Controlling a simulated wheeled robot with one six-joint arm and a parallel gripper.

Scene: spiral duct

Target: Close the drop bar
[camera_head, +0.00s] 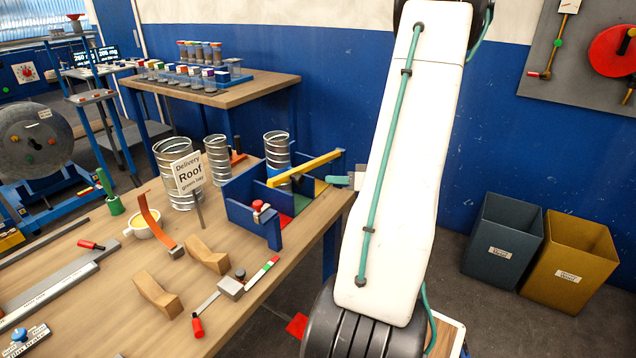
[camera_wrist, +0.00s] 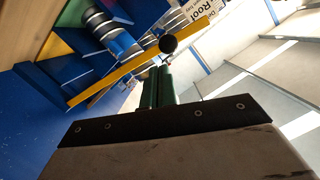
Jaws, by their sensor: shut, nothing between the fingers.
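The drop bar is a yellow bar (camera_head: 305,168) above a blue divided rack (camera_head: 246,216) at the table's right end. In the head view it slants from upper right to lower left, with its right end near a blue post. In the wrist view the yellow bar (camera_wrist: 120,74) crosses the upper left, with a round black knob (camera_wrist: 168,44) near it. My gripper (camera_head: 341,180) is beside the rack's right side, its green fingers shut and empty. In the wrist view the fingers (camera_wrist: 160,70) point towards the knob; I cannot tell if they touch.
A "Delivery Roof" sign (camera_head: 188,174) and a ribbed duct (camera_head: 277,150) stand by the rack. A red-topped knob (camera_head: 259,206) is at its front. Wooden blocks (camera_head: 207,256) and tools lie on the table (camera_head: 110,280). Two bins (camera_head: 504,240) stand on the floor at right.

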